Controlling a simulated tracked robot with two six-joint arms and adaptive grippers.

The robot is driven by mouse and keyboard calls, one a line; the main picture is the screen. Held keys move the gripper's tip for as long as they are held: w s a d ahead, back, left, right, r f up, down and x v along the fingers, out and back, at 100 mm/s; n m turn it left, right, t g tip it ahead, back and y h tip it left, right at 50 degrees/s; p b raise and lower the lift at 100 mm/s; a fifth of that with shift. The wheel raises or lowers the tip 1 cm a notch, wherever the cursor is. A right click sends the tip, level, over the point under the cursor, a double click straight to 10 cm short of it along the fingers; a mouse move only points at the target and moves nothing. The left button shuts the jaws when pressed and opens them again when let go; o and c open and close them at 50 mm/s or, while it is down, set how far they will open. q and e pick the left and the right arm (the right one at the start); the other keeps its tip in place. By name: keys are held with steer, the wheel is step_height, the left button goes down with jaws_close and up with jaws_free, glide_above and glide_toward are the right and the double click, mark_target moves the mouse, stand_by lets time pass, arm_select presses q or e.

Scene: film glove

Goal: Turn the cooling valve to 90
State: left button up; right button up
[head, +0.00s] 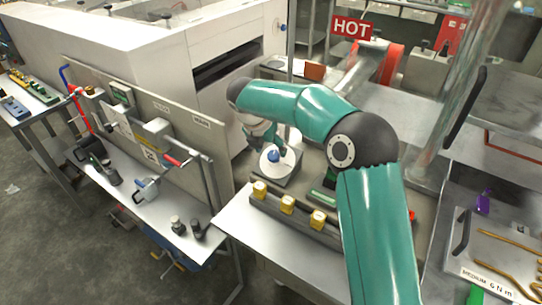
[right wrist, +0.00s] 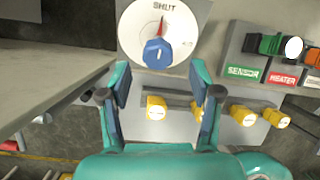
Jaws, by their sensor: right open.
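The valve is a round white dial (right wrist: 140,25) marked SHUT, with a blue knob (right wrist: 158,53) at its centre. A red pointer on the dial points up, close to the SHUT mark. In the head view the blue knob (head: 273,155) sits on its white disc, on a grey block. My right gripper (right wrist: 160,88) is open and empty, its two fingers apart on either side of the line to the knob, not touching it. In the head view the right gripper (head: 266,144) is just above and beside the knob, partly hidden by my arm. My left gripper is not in view.
Yellow knobs (head: 288,204) stand in a row in front of the valve. Switches labelled SENSOR (right wrist: 241,71) and HEATER (right wrist: 284,78) lie to the right. A grey panel edge (right wrist: 50,75) runs close on the left. A HOT sign (head: 351,28) stands behind.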

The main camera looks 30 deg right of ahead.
mark_target(273, 155)
steer(key=shift+x, duration=1.95)
